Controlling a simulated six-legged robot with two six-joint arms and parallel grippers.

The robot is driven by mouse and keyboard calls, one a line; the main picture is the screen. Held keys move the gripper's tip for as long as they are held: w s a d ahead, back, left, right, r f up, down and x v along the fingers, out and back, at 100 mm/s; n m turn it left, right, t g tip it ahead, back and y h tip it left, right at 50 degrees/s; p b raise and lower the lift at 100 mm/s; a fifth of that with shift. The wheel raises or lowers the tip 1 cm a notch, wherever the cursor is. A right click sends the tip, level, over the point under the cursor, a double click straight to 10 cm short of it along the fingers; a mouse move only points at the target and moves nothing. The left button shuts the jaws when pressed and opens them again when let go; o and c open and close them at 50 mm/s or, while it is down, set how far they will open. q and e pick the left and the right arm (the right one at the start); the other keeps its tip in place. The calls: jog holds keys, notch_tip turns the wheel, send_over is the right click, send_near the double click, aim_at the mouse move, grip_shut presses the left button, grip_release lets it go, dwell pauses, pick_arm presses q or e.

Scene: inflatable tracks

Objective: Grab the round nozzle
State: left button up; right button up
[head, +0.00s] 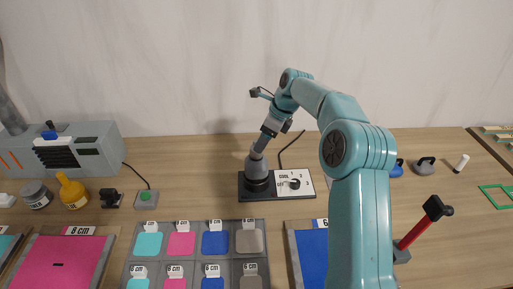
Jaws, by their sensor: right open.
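A grey, round, tapering piece (256,166), which looks like the round nozzle, stands upright on a black base marked "COOL" and "OFF" (277,185). My right arm comes in from the lower right and bends down towards it. My right gripper (259,150) is at the top of this grey piece, with its jaws open. The fingertips are small and partly merge with the piece, so I cannot tell whether they touch it. My left gripper is not in view.
A grey tray (196,264) of coloured squares lies in front. A grey machine (65,150), yellow bottle (72,192) and green button box (146,199) are at left. At right are a red-handled lever (421,226), a grey round-based piece (425,165) and a white cylinder (461,163).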

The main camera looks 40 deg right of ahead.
jog(key=x, duration=0.2)
jog(key=p+x, duration=0.1)
jog(key=x, duration=0.1)
jog(key=shift+w+a+f, duration=0.1)
jog(key=shift+w+a, duration=0.1)
jog(key=shift+w, duration=0.15)
jog(key=shift+d+f, duration=0.15)
jog(key=shift+s, duration=0.2)
jog(key=shift+c, duration=0.9)
jog(key=shift+r, duration=0.25)
jog(key=c, duration=0.5)
jog(key=shift+f, duration=0.15)
jog(key=c, duration=0.4)
